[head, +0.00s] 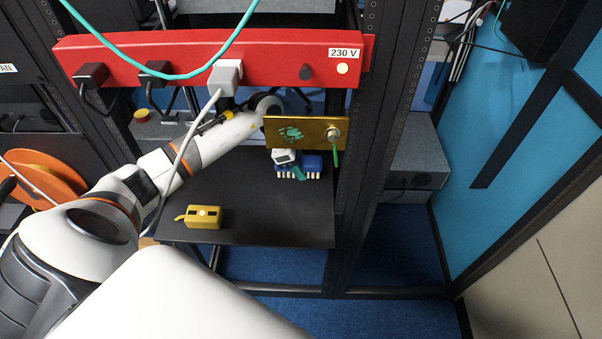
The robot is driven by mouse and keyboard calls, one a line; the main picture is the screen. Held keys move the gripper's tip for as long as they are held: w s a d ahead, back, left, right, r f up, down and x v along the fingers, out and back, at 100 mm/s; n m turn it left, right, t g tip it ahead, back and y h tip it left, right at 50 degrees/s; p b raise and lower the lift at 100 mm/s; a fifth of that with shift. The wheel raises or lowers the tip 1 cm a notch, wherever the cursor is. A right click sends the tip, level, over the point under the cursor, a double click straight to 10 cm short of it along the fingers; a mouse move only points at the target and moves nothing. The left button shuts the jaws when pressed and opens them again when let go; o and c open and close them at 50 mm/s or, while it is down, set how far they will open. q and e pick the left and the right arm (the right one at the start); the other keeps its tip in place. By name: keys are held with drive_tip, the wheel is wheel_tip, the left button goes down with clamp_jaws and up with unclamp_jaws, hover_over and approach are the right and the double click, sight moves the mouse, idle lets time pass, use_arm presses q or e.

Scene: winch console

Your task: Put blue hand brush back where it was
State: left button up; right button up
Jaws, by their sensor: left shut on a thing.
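The blue hand brush (313,163) is at the back right of the black shelf, just below a brass plate, with its pale bristles pointing down. I cannot tell whether the bristles touch the shelf. My right gripper is not in view.
The brass plate (309,119) with a knob and the red power bar (285,58) with plugs and cables overhang the black shelf (250,220). A yellow box (204,217) sits at the shelf's front left. The middle of the shelf is clear. A dark rack post (375,140) stands on the right.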

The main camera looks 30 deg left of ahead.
sight(300, 183)
use_arm(q)
wheel_tip(300, 183, down, 4)
drive_tip(key=shift+f, duration=0.1)
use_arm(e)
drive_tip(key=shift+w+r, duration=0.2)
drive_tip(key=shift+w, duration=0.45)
use_arm(q)
drive_tip(key=shift+f, duration=0.1)
drive_tip(key=o, duration=0.9)
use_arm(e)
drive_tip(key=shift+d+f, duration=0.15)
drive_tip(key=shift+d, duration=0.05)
use_arm(q)
drive_tip(key=shift+a+r, duration=0.1)
drive_tip(key=shift+r, duration=0.3)
drive_tip(key=v, duration=1.1)
drive_tip(key=shift+s+r+b, duration=0.1)
drive_tip(key=shift+r+b, duration=0.15)
drive_tip(key=shift+b, duration=0.05)
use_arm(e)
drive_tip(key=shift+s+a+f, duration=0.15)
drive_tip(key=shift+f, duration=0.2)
